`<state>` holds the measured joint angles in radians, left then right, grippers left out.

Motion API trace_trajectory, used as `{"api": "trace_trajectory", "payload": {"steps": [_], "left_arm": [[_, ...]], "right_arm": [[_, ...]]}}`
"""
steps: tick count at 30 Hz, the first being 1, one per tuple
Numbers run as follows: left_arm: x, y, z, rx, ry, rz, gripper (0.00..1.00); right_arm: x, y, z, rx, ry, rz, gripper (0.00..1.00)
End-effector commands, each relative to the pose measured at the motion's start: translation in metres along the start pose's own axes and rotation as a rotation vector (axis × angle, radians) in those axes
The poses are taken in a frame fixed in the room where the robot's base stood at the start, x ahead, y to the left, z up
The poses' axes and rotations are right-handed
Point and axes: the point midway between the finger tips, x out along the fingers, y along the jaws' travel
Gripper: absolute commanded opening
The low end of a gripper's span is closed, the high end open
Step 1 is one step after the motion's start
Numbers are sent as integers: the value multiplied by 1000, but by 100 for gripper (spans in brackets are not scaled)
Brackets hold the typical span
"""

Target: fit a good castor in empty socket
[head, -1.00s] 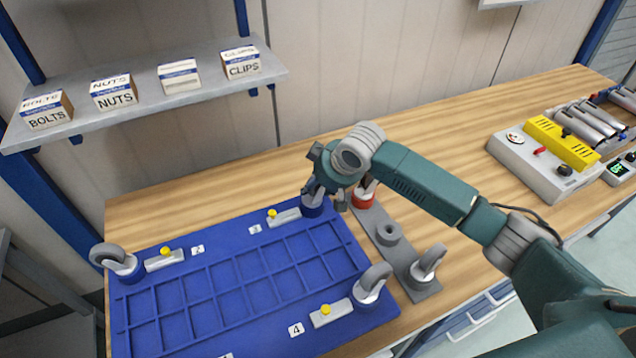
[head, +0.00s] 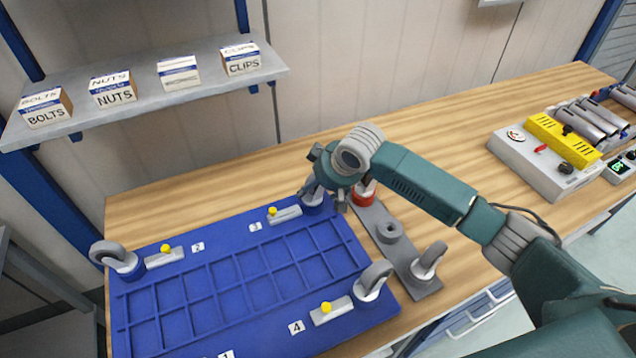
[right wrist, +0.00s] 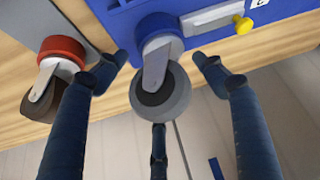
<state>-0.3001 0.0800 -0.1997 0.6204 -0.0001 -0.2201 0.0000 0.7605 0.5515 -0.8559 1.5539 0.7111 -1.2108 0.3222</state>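The blue tote base (head: 225,262) lies on the bench with castors at its visible corners. A grey castor (head: 118,262) stands by label 2 and another (head: 370,284) by label 4. My right gripper (head: 322,199) is at the corner by label 3. In the right wrist view its fingers are spread around a grey-wheeled castor (right wrist: 174,105) in a blue socket (right wrist: 160,40), with gaps beside the wheel. A grey rack (head: 407,262) holds a red-collared castor (head: 364,195), a bare holder (head: 389,232) and a grey castor (head: 428,262). The corner near label 1 is cut off. My left gripper is out of view.
The red-collared castor, with a brown wheel, stands close to my right gripper's fingers in the right wrist view (right wrist: 58,72). A yellow-topped device (head: 550,150) stands at the right. A shelf (head: 150,100) with small boxes overhangs the back left. Bench behind the tote is clear.

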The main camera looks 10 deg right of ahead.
Motion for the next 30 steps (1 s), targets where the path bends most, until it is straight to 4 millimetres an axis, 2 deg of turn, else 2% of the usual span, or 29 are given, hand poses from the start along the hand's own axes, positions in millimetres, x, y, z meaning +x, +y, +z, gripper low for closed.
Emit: {"api": "trace_trajectory", "payload": {"steps": [4,7,15,21,25,30], "left_arm": [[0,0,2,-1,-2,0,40],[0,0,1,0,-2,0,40],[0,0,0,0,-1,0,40],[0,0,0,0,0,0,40],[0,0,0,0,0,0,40],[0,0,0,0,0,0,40]], "right_arm": [[-5,1,-1,0,1,1,70],[-17,1,-2,-2,3,1,70],[-74,1,-2,-2,4,0,70],[-106,1,-1,-1,-1,-1,70],[-116,1,-1,1,-2,0,70],[-118,0,-1,0,-2,-1,70]]}}
